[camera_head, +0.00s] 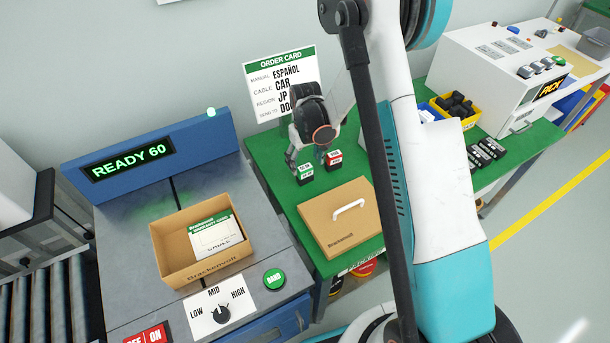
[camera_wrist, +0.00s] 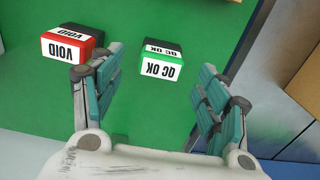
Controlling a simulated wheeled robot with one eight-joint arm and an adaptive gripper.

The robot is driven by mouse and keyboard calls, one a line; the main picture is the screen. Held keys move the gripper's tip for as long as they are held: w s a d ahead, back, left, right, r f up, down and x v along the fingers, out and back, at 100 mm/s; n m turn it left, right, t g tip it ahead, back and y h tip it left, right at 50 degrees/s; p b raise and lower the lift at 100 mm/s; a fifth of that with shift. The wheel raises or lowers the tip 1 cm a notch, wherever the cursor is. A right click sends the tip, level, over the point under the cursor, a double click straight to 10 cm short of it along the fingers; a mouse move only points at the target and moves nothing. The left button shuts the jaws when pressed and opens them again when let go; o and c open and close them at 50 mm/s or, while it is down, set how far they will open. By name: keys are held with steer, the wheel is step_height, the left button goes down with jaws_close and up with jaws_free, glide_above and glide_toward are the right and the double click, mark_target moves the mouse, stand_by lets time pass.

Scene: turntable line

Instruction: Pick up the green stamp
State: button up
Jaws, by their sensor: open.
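The green stamp (camera_wrist: 160,66), labelled QC OK, stands on the green table mat. In the wrist view it lies ahead of my gripper (camera_wrist: 160,95), in line with the gap between the fingers. My gripper is open and empty, and no finger appears to touch the green stamp. The red stamp (camera_wrist: 70,46), labelled VOID, stands beside the left finger. In the head view my gripper (camera_head: 302,160) hangs over the table, with the green stamp (camera_head: 304,175) just below it and the red stamp (camera_head: 333,160) to the right.
A closed cardboard lid or box (camera_head: 345,230) with a white handle lies in front of the stamps. An open carton (camera_head: 170,248) holding a booklet stands on the grey machine at left. The order card (camera_head: 280,80) stands behind. Black packs (camera_head: 486,152) lie further right.

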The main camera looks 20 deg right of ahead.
mark_target(305, 167)
step_height(305, 167, down, 4)
steer(key=shift+f+b, duration=0.25)
steer(key=shift+b, duration=0.35)
steer(key=c, duration=1.2)
steer(key=shift+o, duration=0.2)
steer(key=shift+r, duration=0.2)
step_height(305, 167, up, 20)
steer(key=p, duration=0.4)
steer(key=shift+p, duration=0.3)
steer(key=shift+f, duration=0.15)
steer(key=o, duration=0.5)
steer(key=shift+c, duration=1.4)
steer(key=shift+a, duration=0.15)
